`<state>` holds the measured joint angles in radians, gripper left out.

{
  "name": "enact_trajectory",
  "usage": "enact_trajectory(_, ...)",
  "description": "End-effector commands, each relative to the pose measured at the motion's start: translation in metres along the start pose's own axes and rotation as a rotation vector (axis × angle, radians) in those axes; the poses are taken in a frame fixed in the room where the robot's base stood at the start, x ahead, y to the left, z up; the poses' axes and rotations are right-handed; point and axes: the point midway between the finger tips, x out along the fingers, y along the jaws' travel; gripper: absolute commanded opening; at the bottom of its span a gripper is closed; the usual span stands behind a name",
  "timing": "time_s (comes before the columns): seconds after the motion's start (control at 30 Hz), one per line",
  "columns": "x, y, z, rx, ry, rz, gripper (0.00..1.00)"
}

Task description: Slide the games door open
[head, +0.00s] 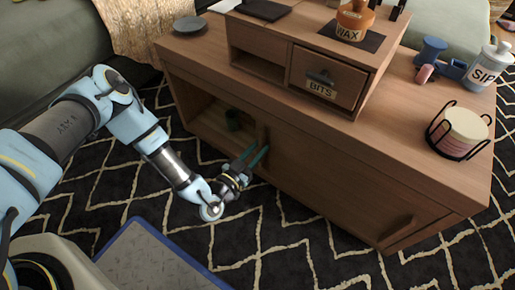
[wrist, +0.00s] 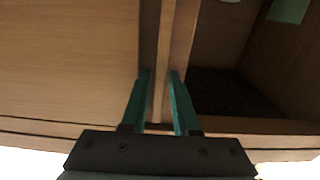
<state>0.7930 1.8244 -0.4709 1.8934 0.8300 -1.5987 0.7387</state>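The wooden cabinet (head: 330,170) has a door panel (head: 310,175) across its front, with an upright wooden handle (head: 263,134) at the panel's left edge. To the left of it, a compartment stands open. In the wrist view, the door panel (wrist: 70,60) fills the left and the handle (wrist: 164,60) runs upright between my fingers. My gripper (head: 257,154) is low at the cabinet front, teal fingers apart, one on each side of the handle; the wrist view shows the gripper (wrist: 160,85) too. Contact with the handle is not clear. No games label is readable.
Another handle (head: 396,228) sits at the front's right. On top are a drawer labelled BITS (head: 322,84), a WAX jar (head: 352,20) and a coaster rack (head: 460,132).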

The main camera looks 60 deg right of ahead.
Motion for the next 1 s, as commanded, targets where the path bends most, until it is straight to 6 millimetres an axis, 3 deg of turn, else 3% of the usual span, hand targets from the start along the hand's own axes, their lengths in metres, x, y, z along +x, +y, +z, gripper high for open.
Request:
enact_trajectory(0.13, 0.0, 0.0, 0.0, 0.0, 0.0, -0.001, 0.45)
enact_trajectory(0.6, 0.001, -0.005, 0.0, 0.001, 0.001, -0.001, 0.45)
enact_trajectory(0.77, 0.001, -0.025, 0.001, 0.002, 0.002, -0.004, 0.45)
enact_trajectory(1.0, 0.001, -0.07, 0.002, 0.004, 0.002, -0.005, 0.45)
